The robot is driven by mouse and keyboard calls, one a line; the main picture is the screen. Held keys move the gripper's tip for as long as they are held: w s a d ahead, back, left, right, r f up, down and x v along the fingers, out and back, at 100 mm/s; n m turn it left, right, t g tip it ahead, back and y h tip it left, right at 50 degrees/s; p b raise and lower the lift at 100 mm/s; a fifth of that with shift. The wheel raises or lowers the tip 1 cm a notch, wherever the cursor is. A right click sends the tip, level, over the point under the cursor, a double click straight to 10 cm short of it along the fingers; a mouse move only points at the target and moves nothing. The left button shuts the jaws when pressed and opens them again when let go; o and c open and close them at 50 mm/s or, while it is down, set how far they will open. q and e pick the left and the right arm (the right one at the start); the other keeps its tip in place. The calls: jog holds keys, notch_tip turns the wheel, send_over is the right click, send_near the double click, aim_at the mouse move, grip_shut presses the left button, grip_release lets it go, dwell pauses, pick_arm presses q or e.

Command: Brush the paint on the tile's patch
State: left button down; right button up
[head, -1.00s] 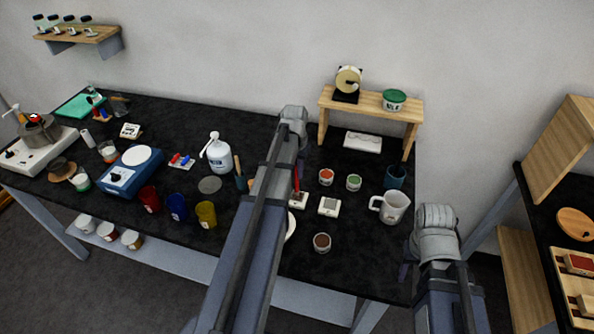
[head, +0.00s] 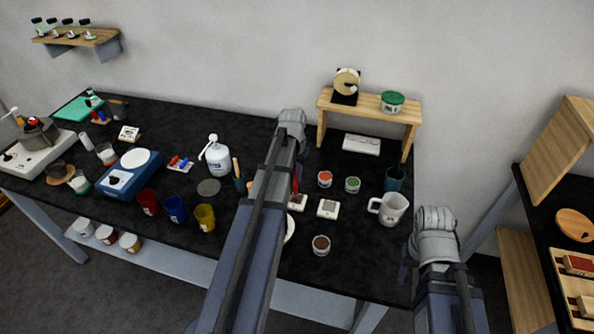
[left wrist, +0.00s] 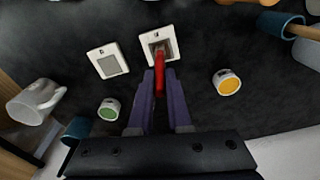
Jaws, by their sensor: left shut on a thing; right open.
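My left gripper (left wrist: 160,76) is shut on a red brush (left wrist: 160,82); in the head view my arm mostly hides it, with part of the brush (head: 295,186) showing. The brush points at a white tile (left wrist: 171,37) with a greyish patch, also in the head view (head: 298,207). The brush's tip is over that patch; I cannot tell whether it touches. A second white tile (left wrist: 108,60) with a grey patch lies beside it, clear of the brush. My right gripper (head: 404,272) is open, low by the table's right end, largely hidden by its arm.
An orange pot (left wrist: 228,82) and a green pot (left wrist: 109,109) stand near the tiles. A brown pot (head: 321,245) stands nearer the front edge. A white jug (head: 391,210) and a blue cup (head: 396,179) stand to the right. A wooden riser (head: 367,108) is behind.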

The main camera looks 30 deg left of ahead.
pick_arm(q)
jog(key=shift+s, duration=0.1)
notch_tip(320, 180, up, 6)
jog(key=p, duration=0.6)
dwell(0.3)
notch_tip(320, 180, up, 3)
jog(key=p, duration=0.3)
jog(key=shift+r, duration=0.1)
dwell(0.6)
